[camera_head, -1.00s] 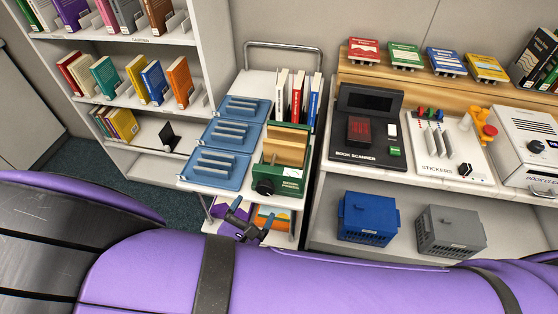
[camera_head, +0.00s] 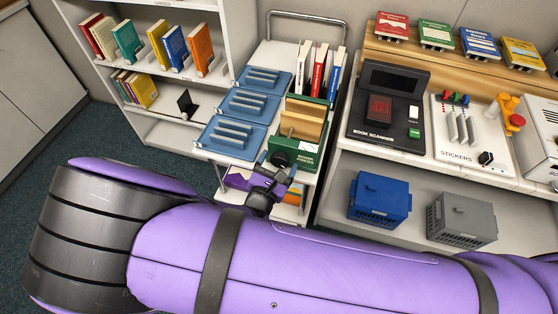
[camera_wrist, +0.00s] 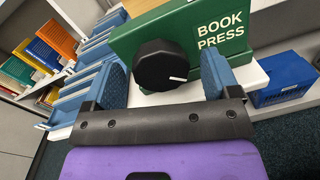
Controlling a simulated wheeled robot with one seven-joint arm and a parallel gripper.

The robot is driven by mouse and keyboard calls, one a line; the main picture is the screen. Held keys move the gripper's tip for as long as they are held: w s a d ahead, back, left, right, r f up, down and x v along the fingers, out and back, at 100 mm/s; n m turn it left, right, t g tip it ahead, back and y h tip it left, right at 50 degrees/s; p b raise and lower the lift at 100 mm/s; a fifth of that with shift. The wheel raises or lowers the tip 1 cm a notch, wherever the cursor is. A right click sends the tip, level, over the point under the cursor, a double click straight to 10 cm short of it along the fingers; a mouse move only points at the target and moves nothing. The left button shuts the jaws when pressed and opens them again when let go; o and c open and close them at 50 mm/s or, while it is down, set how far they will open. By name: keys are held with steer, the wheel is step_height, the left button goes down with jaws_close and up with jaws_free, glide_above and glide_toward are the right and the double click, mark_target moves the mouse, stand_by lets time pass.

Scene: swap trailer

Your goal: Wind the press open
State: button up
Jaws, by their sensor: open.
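The green book press (camera_head: 308,112) stands at the front right of the white trolley, with light wooden boards inside its frame. In the wrist view its green front (camera_wrist: 185,35) reads BOOK PRESS and carries a black round knob (camera_wrist: 161,66) with a white mark pointing right. My gripper (camera_wrist: 163,78) is open, its two blue-padded fingers to the left and right of the knob. The knob shows between them, with a gap on each side; I cannot tell how far the fingertips reach along it. In the head view my gripper (camera_head: 273,172) is just in front of the press and partly covers the knob.
Blue trays (camera_head: 244,104) lie left of the press, and upright books (camera_head: 319,70) stand behind it. The counter with the book scanner (camera_head: 385,105) is to the right, above a blue crate (camera_head: 378,198) and a grey crate (camera_head: 461,219). A bookshelf (camera_head: 170,85) stands at the left.

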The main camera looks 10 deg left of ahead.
steer(key=shift+w+d, duration=0.1)
steer(key=shift+w, duration=0.35)
steer(key=c, duration=0.9)
